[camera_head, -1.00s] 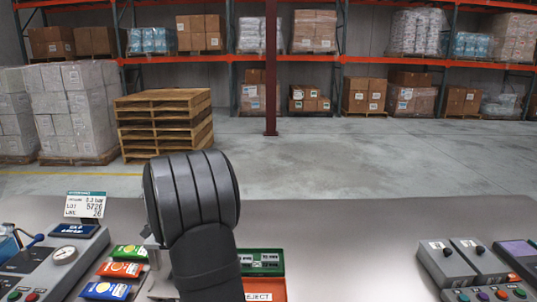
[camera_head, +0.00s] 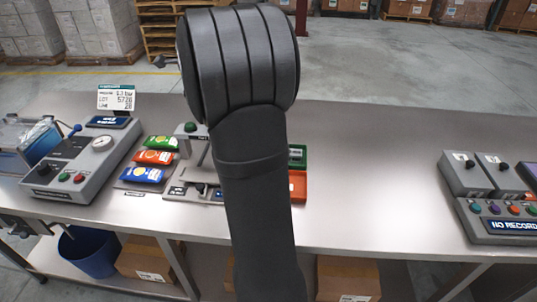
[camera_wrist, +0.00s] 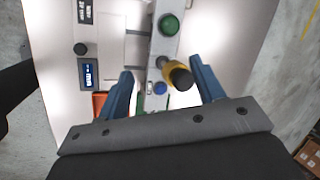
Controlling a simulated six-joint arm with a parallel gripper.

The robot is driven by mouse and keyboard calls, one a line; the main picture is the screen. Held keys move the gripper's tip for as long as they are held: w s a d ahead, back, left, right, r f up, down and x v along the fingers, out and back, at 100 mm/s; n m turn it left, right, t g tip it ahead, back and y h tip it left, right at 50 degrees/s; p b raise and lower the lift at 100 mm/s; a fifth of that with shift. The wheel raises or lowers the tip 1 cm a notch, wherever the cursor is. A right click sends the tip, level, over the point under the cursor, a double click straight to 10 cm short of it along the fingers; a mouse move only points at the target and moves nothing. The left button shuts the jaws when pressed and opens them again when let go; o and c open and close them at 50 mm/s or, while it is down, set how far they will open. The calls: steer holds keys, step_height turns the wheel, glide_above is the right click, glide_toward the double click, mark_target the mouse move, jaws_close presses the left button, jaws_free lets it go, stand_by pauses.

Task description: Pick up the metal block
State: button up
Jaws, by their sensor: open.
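My gripper (camera_wrist: 161,70) is open in the wrist view, with its two blue fingers apart over the bench equipment. A yellow, dark-topped cylinder (camera_wrist: 178,75) shows between and below the fingers, beside a small blue button (camera_wrist: 160,88). I see no contact with either. I cannot make out a metal block for certain in either view. In the head view my dark arm crosses the middle and hides part of the bench and most of the gripper. A grey stand with a green knob (camera_head: 190,128) shows just left of the arm.
Green, orange and blue packets (camera_head: 146,175) lie left of the stand. A gauge console (camera_head: 80,160) is further left and a button console (camera_head: 497,218) at the right. Green and orange bins (camera_head: 298,185) are partly hidden by my arm. Bench right of centre (camera_head: 370,180) is clear.

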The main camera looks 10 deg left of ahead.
steer(key=w+d+f+m+g+h, duration=0.1)
steer(key=w+d+f+m+h, duration=0.2)
steer(key=d, duration=0.8)
steer(key=w+d+f+m+g, duration=0.2)
steer(key=w+d+f, duration=0.25)
steer(key=d, duration=0.55)
steer(key=f, duration=1)
steer(key=shift+w+d+f, duration=0.1)
steer(key=shift+w+f, duration=0.05)
steer(key=shift+w, duration=0.2)
steer(key=shift+w+a+f, duration=0.1)
steer(key=shift+a+f, duration=0.1)
steer(key=shift+f, duration=0.85)
steer(key=shift+s+a+f, duration=0.1)
steer(key=shift+a+f, duration=0.1)
steer(key=shift+f, duration=0.9)
steer(key=shift+w+a+f, duration=0.1)
steer(key=shift+a+f, duration=0.1)
steer(key=shift+f, duration=0.85)
steer(key=c, duration=1.1)
steer(key=shift+c, duration=0.3)
steer(key=shift+r, duration=0.1)
